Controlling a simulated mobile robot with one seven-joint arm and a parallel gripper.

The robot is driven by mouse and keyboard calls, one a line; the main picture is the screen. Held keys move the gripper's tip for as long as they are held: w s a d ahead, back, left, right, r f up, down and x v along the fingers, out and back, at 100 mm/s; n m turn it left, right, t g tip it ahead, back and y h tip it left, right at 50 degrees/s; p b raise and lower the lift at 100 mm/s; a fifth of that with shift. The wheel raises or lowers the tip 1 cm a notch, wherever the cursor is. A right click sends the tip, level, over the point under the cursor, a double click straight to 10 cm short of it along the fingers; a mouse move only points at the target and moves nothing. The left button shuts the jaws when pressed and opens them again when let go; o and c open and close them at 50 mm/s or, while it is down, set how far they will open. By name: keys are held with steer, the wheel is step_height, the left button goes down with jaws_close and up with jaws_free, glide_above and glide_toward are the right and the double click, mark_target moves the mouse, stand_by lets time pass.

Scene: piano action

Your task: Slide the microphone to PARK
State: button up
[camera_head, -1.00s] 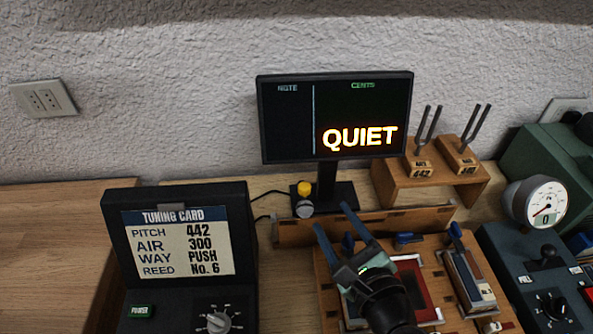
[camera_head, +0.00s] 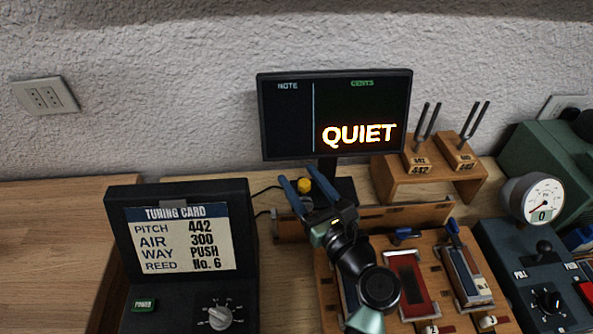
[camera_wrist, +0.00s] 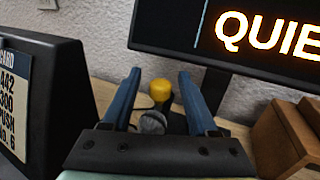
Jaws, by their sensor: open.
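The microphone is a small unit with a yellow knob (camera_head: 304,186) on top and a round grey head; in the main view my fingers hide most of it. In the wrist view the yellow knob (camera_wrist: 161,90) and the grey head (camera_wrist: 152,122) show between and beyond my blue fingers. My gripper (camera_head: 298,175) is open, with its two fingers pointing toward the wall, left of the monitor stand. It holds nothing; whether a finger touches the knob I cannot tell. No PARK mark is readable in either view.
A monitor (camera_head: 336,115) reading QUIET stands behind. A wooden rail (camera_head: 400,217) runs in front of its stand. The tuning card box (camera_head: 182,240) is at the left, and reed blocks on a wooden board (camera_head: 440,290) lie at the right. A fork stand (camera_head: 432,175) is behind.

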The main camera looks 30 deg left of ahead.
steer(key=shift+x, duration=1.15)
jaws_close()
stand_by(0.6)
